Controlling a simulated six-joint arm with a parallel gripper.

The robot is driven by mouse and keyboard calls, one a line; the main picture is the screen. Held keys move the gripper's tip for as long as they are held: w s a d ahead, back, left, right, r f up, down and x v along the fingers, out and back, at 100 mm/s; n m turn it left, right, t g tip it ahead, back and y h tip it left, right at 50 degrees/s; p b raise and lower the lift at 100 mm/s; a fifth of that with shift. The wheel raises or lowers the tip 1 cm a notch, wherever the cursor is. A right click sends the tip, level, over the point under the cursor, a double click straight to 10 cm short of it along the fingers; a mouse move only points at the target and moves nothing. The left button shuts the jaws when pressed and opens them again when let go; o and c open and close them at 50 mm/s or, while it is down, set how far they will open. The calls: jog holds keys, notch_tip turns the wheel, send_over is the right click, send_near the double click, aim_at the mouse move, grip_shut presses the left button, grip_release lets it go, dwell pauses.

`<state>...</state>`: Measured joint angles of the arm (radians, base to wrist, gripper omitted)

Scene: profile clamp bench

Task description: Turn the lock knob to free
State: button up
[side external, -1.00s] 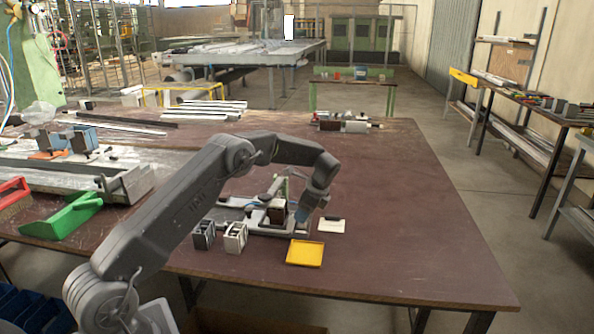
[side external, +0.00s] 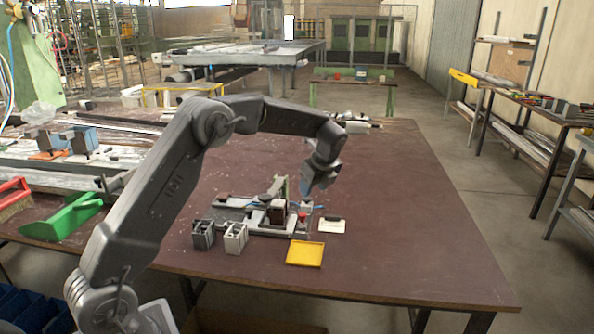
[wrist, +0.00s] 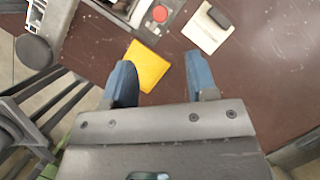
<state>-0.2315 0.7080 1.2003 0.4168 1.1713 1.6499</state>
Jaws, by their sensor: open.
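The clamp fixture (side external: 245,222) lies on the brown bench, with a brown block and a grey upright part on it. A red knob (side external: 302,217), probably the lock knob, sits at its right end. The red knob also shows at the top of the wrist view (wrist: 160,13); its turned position is too small to tell. My gripper (side external: 320,188) is above the knob, apart from it. In the wrist view my gripper (wrist: 159,70) has its two blue fingers spread with nothing between them.
A yellow tray (side external: 305,253) stands in front of the fixture. A white card with a dark piece (side external: 332,226) lies to its right. Two small profile blocks (side external: 220,236) stand at the fixture's front left. A green dustpan (side external: 62,220) lies far left. The bench's right side is clear.

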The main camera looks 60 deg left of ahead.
jog(key=s+d+r+n+t+h, duration=0.1)
jog(key=s+d+r+n+t, duration=0.1)
jog(key=s+d+r+n, duration=0.6)
jog(key=s+d+r, duration=0.3)
jog(key=s+r, duration=0.2)
jog(key=shift+s+d+t+h, duration=0.2)
jog(key=shift+s+t+h, duration=0.15)
jog(key=shift+t+h, duration=0.05)
jog(key=s+d+f+n+t+h, duration=0.1)
jog(key=s+d+n, duration=0.3)
jog(key=s, duration=0.5)
jog(key=s+d+f+n+t+h, duration=0.1)
jog(key=s+d+n, duration=0.3)
jog(key=s, duration=0.6)
jog(key=shift+f+n+t+h, duration=0.3)
jog(key=shift+n+t, duration=0.1)
jog(key=shift+n, duration=0.6)
